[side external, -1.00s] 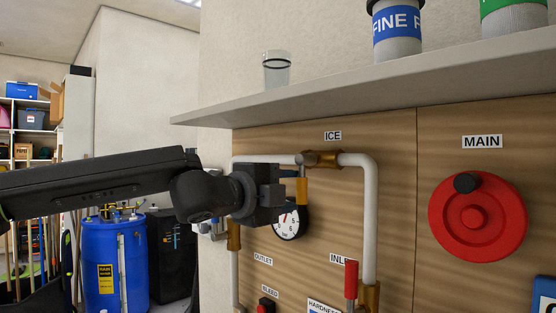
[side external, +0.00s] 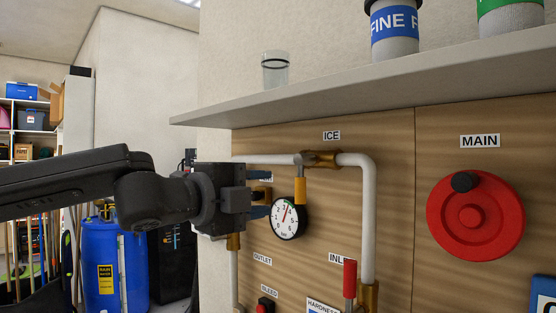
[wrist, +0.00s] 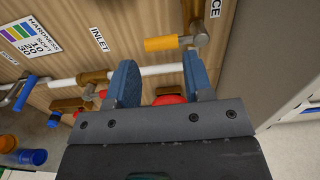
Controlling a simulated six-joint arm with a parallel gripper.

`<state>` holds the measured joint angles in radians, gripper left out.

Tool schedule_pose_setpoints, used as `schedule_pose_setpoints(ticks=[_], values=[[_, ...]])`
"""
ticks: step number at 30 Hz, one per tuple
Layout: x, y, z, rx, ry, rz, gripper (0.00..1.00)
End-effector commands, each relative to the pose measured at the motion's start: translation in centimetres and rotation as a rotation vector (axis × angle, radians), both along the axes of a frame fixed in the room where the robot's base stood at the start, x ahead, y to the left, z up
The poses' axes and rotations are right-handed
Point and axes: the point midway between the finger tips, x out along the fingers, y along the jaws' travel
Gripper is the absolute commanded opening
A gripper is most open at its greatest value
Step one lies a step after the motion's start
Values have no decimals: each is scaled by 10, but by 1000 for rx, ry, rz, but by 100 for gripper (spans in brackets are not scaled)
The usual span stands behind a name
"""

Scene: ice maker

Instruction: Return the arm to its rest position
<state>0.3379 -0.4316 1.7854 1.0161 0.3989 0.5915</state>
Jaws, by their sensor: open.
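My gripper (side external: 262,194) is in front of the wooden panel (side external: 390,215), left of the pressure gauge (side external: 288,217) in the side external view. In the wrist view its two blue fingers (wrist: 160,85) are spread apart with nothing held between them. A white pipe and a red part (wrist: 170,99) show behind the gap between the fingers. The yellow valve handle (side external: 300,190) under the ICE label hangs straight down, apart from the gripper. It also shows in the wrist view (wrist: 161,44), right of the INLET label.
A red MAIN wheel (side external: 475,216) is at the right of the panel. A red-handled inlet valve (side external: 350,279) stands upright below. A shelf (side external: 390,83) above bears a clear cup (side external: 275,70) and filter canisters (side external: 396,32). A blue barrel (side external: 112,270) stands behind my arm.

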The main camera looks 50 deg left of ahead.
Motion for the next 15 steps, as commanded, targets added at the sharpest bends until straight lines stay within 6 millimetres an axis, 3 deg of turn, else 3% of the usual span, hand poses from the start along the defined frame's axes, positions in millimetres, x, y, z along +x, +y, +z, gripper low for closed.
schedule_pose_setpoints(ticks=[11,15], values=[[0,0,0,-1,1,2,47],[-5,11,-21,-92,67,41,47]])
